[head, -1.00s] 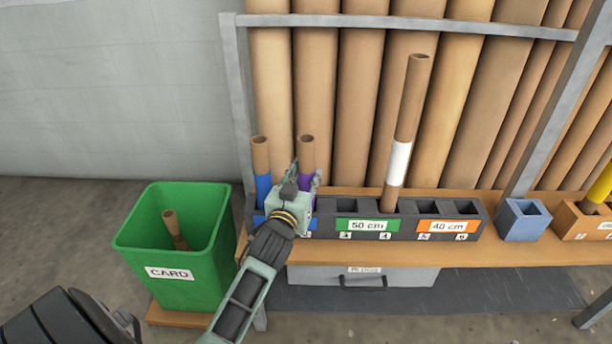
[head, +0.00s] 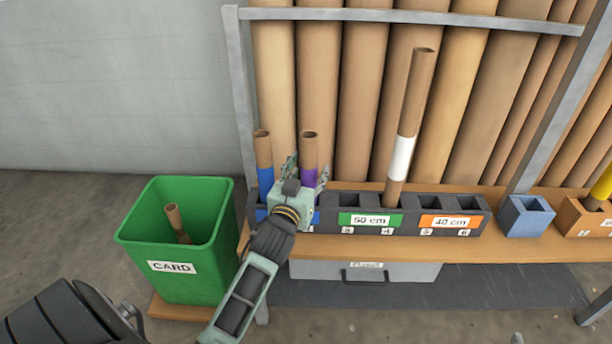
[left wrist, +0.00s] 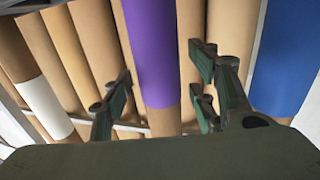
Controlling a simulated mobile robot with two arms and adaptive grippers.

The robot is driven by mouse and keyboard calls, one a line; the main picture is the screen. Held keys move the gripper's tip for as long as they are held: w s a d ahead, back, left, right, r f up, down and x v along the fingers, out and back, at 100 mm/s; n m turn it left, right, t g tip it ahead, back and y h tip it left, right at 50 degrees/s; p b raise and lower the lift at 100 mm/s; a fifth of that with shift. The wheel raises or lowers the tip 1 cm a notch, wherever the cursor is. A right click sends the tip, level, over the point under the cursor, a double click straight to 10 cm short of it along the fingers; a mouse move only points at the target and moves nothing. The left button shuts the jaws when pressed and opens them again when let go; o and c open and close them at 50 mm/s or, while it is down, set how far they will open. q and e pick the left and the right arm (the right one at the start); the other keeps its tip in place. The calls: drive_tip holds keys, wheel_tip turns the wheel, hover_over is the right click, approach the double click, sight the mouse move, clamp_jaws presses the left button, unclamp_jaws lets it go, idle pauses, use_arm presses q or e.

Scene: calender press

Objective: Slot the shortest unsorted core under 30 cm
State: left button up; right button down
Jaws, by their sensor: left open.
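My left gripper (head: 306,174) is open, with its fingers on either side of a purple-banded core (head: 310,146). In the left wrist view the purple band (left wrist: 152,50) stands between the spread fingers (left wrist: 160,98), with gaps beside it. This core stands upright in the left part of the dark slotted rack (head: 410,228); its foot is hidden by my gripper. A blue-banded core (head: 263,150) stands just left of it. A taller white-banded core (head: 411,110) leans slightly right, in the right cell of the green "50 cm" section (head: 364,220).
The orange "40 cm" section (head: 450,222) has empty cells. A small blue box (head: 526,228) and an orange box (head: 580,220) with a yellow-banded core (head: 602,188) stand to the right. A green CARD bin (head: 170,275) with a core inside stands left. Large tubes rise behind.

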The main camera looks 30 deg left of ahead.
use_arm(q)
drive_tip(key=v, duration=1.2)
